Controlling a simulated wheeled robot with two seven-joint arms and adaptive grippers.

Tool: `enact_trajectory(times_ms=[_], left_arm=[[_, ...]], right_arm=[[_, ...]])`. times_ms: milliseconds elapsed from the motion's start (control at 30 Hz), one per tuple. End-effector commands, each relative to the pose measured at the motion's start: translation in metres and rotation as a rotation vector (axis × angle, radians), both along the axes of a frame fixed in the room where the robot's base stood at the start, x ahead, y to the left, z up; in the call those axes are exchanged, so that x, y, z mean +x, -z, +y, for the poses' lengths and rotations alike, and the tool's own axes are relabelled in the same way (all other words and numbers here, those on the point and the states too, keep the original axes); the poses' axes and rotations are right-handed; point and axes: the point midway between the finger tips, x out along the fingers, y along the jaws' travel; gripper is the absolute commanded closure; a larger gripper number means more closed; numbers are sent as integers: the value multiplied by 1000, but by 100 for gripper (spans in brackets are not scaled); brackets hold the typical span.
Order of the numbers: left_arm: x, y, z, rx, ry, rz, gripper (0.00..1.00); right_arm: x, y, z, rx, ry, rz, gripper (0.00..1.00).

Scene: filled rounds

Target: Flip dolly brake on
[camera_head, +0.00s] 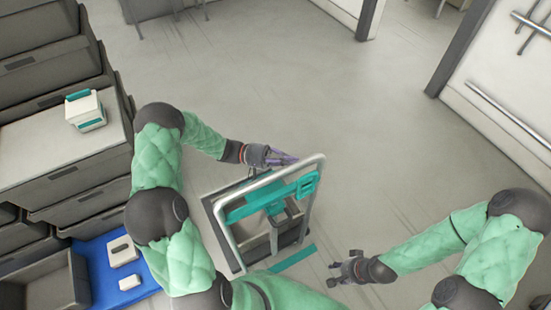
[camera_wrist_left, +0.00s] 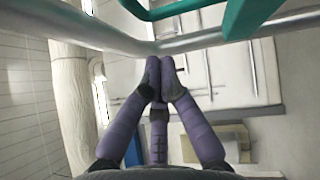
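The dolly stands in the middle of the head view. It has a silver tubular handle (camera_head: 318,200), teal cross parts (camera_head: 245,207) and a dark base frame (camera_head: 212,213) around a grey bin. I cannot make out which part is the brake.
Grey drawers (camera_head: 75,165) stand at the left, with a white and teal box (camera_head: 85,108) on top. A blue mat (camera_head: 105,277) with white items lies lower left. The floor behind is clear.

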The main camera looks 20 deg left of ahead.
Motion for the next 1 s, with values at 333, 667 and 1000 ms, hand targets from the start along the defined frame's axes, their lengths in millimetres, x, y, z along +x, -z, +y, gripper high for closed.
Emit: enact_trajectory(times_ms=[333, 667, 1000], left_arm=[[-22, -7, -30, 0, -1, 1, 100], [-24, -8, -32, 0, -2, 0, 100], [-31, -13, -41, 76, 0, -57, 100]], right_arm=[[0, 4, 0, 0, 0, 0, 60], [0, 4, 0, 0, 0, 0, 60], [0, -3, 0, 0, 0, 0, 60]])
